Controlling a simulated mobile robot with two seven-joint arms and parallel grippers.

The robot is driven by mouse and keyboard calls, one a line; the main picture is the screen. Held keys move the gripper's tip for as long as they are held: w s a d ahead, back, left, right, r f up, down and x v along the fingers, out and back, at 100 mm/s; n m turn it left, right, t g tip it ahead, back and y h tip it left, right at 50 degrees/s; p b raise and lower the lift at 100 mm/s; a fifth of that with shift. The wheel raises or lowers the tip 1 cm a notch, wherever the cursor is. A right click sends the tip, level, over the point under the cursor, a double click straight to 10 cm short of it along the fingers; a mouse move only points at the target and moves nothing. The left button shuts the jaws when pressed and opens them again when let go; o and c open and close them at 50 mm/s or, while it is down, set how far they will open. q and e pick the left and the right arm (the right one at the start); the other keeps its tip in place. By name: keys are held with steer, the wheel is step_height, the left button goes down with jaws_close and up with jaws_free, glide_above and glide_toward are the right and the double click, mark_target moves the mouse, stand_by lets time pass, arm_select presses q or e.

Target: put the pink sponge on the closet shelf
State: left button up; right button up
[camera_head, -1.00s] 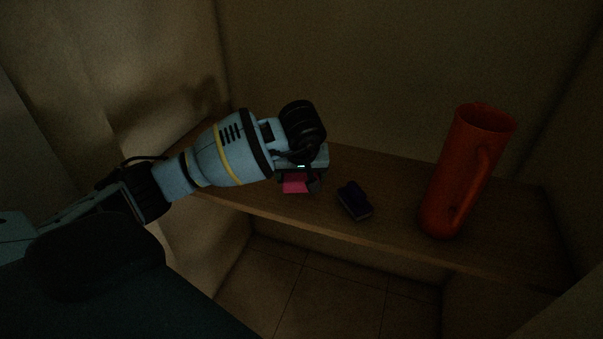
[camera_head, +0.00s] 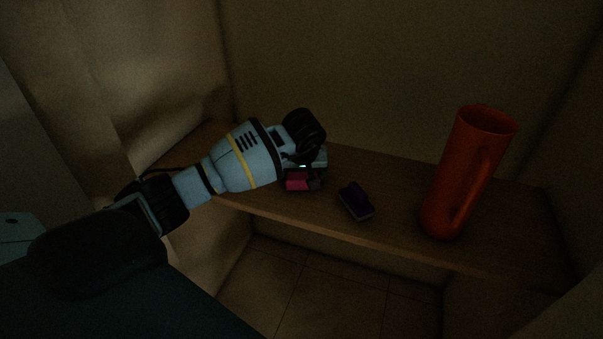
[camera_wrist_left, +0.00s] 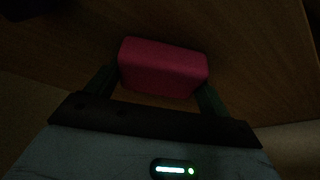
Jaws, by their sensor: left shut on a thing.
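The pink sponge (camera_head: 297,182) is between the fingers of my left gripper (camera_head: 301,184), low at the left part of the wooden closet shelf (camera_head: 400,234). In the left wrist view the sponge (camera_wrist_left: 162,68) fills the space between the two dark fingertips (camera_wrist_left: 160,88), with shelf wood behind it. My left gripper is shut on it. I cannot tell whether the sponge touches the shelf board. My right gripper is not in view.
A tall orange-red pitcher (camera_head: 457,180) stands farther right. Closet walls enclose the shelf at the back and sides. Bare shelf lies between block and pitcher.

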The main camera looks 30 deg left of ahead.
arm_select(q)
steer(key=shift+f, duration=0.2)
steer(key=o, duration=0.9)
steer(key=shift+r, duration=0.15)
steer(key=shift+r, duration=0.3)
steer(key=v, duration=1.1)
steer(key=shift+s+r+p, duration=0.15)
steer(key=shift+r+p, duration=0.1)
steer(key=shift+p, duration=0.15)
